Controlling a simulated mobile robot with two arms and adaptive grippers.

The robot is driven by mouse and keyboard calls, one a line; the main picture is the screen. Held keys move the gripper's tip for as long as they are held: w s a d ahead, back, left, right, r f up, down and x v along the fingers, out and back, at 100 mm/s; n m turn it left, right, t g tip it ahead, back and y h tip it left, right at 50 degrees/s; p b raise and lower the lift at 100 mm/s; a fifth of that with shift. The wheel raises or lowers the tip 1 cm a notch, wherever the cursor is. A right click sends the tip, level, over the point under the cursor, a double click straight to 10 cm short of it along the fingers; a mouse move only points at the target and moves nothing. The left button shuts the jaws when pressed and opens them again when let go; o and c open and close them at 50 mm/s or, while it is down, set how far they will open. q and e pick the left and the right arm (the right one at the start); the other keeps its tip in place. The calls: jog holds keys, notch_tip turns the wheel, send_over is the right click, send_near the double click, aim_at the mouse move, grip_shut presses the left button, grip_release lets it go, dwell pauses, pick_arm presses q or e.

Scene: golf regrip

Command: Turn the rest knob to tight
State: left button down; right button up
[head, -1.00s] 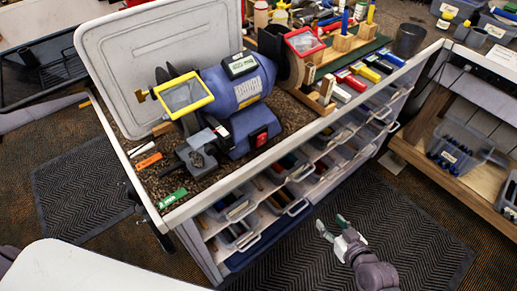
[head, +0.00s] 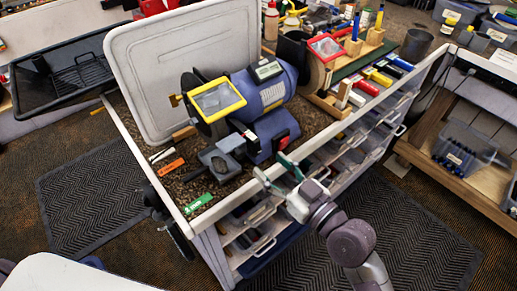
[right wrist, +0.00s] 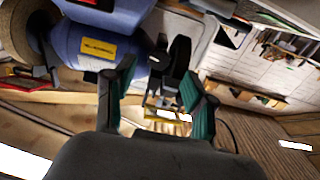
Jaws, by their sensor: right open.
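A blue bench grinder (head: 268,88) stands on the cart top, with a yellow-framed eye shield (head: 218,99) at its left wheel. A grey tool rest (head: 218,163) sits below this shield. I cannot clearly pick out the rest knob. My right gripper (head: 276,170) is open and empty, over the cart's front edge, right of the rest and apart from it. In the right wrist view, its green-tipped fingers (right wrist: 158,100) stand apart, with dark rest parts beyond them and the grinder's blue body (right wrist: 130,18) at upper left. My left gripper is not in view.
Green (head: 198,204) and orange (head: 171,167) pieces lie left of the rest. Clear drawers (head: 256,240) fill the cart front below my right arm. A raised grey lid (head: 165,70) stands behind the grinder. Coloured bars (head: 368,88) lie at right.

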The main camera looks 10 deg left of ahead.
aim_at(257, 153)
jog(key=x, duration=0.5)
jog(key=shift+p, duration=0.4)
grip_shut()
